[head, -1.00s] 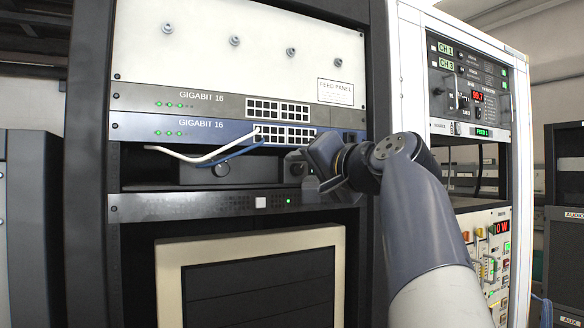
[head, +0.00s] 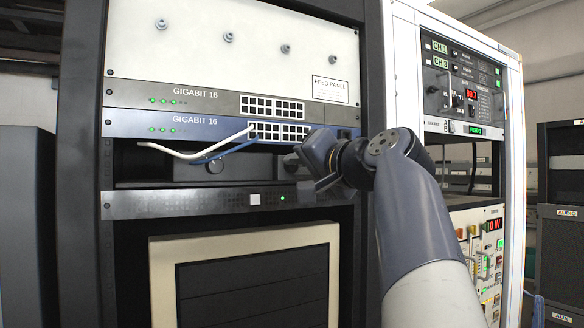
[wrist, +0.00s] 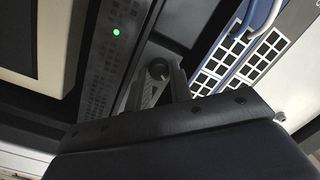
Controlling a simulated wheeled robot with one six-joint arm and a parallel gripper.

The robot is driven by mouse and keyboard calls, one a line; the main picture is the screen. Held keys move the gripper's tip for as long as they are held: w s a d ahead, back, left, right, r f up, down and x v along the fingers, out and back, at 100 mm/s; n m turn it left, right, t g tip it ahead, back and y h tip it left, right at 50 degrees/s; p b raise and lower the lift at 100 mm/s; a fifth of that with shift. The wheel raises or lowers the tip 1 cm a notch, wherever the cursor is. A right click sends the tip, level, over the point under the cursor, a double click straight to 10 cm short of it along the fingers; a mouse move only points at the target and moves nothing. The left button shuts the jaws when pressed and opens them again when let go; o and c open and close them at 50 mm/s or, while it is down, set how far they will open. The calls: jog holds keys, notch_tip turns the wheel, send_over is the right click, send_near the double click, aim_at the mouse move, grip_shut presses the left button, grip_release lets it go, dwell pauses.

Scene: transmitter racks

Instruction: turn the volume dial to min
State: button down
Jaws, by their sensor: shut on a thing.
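My gripper (head: 300,177) is at the right end of a dark box unit that sits in the rack bay below the blue switch. In the wrist view its two fingers (wrist: 157,88) stand on either side of a small dark round knob, which I take to be the volume dial (wrist: 158,69), and they are shut on it. Any pointer or scale marks on it are too dark to read. In the head view my gripper covers most of that end. Another round knob (head: 215,166) shows further left on the same unit, free of the gripper.
White and blue cables (head: 180,153) hang from the ports of the blue switch (head: 180,126), just above the unit. A perforated panel (head: 180,204) with a white button and a green light runs below. A white rack (head: 384,80) stands to the right of my arm.

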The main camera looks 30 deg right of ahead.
jog(key=n+b, duration=0.1)
jog(key=n, duration=0.5)
jog(key=n+b, duration=0.1)
jog(key=n, duration=0.4)
jog(key=n+h+b, duration=0.1)
jog(key=n+b, duration=0.1)
jog(key=n, duration=0.4)
jog(key=shift+a+n+g, duration=0.25)
jog(key=shift+n+g, duration=0.05)
jog(key=shift+g, duration=0.1)
dwell(0.5)
jog(key=c, duration=1.3)
grip_release()
jog(key=shift+r, duration=0.1)
jog(key=shift+s, duration=0.1)
jog(key=s, duration=0.3)
jog(key=s+b, duration=0.1)
jog(key=s, duration=0.3)
jog(key=s+b, duration=0.1)
jog(key=s, duration=0.2)
jog(key=shift+s+d+r, duration=0.1)
jog(key=shift+s+r, duration=0.2)
jog(key=shift+r, duration=0.1)
